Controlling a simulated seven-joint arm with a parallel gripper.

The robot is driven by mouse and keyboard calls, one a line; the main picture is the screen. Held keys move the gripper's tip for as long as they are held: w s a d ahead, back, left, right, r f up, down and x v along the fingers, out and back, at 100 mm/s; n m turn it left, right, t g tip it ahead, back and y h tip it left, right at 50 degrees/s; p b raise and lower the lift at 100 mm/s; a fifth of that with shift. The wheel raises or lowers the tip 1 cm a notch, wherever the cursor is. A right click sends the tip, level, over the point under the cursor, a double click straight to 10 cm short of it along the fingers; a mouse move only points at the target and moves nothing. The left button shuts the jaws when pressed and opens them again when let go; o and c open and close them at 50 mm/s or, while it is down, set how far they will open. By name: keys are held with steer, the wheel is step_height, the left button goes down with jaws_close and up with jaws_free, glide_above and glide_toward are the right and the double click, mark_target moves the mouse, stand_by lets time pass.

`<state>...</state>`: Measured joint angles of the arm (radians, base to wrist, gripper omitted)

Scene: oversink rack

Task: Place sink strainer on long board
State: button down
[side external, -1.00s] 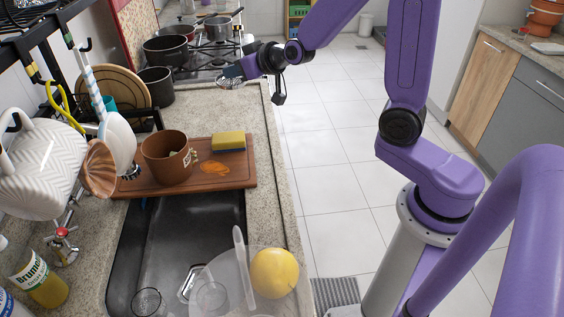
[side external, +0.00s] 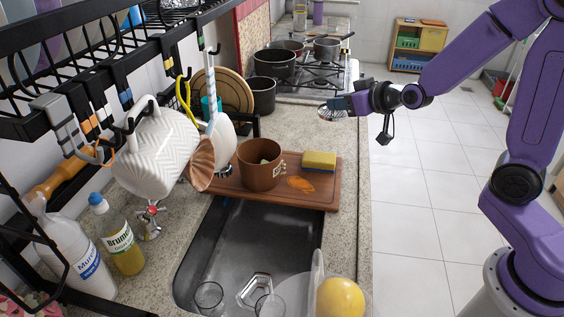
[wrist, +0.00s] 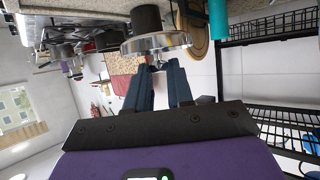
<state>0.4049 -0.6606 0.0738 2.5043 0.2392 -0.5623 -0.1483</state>
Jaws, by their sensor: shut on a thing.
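The sink strainer (side external: 331,113) is a round metal disc. My gripper (side external: 342,105) is shut on it and holds it in the air over the counter, beyond the board. The long board (side external: 326,195) is brown wood and lies across the far end of the sink. It bears a brown pot (side external: 259,172), a yellow sponge (side external: 319,159) and an orange patch.
The sink (side external: 250,238) holds glasses, with a yellow ball (side external: 340,299) at its near right. A rack (side external: 110,72) with hanging mugs and utensils overhangs the left. Dark pots (side external: 262,95) stand beyond the board. The board's right front part is bare.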

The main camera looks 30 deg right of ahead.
steer(key=s+a+f+n+g+y, duration=0.1)
steer(key=s+a+f+n+y, duration=0.25)
steer(key=s+a, duration=0.25)
glide_above(293, 164)
steer(key=f, duration=0.8)
steer(key=shift+s+d+f, duration=0.1)
steer(key=shift+s+d, duration=0.05)
steer(key=shift+s, duration=0.15)
steer(key=shift+w+f, duration=0.3)
steer(key=shift+f, duration=1.65)
steer(key=shift+f, duration=0.1)
steer(key=c, duration=1)
jaws_free()
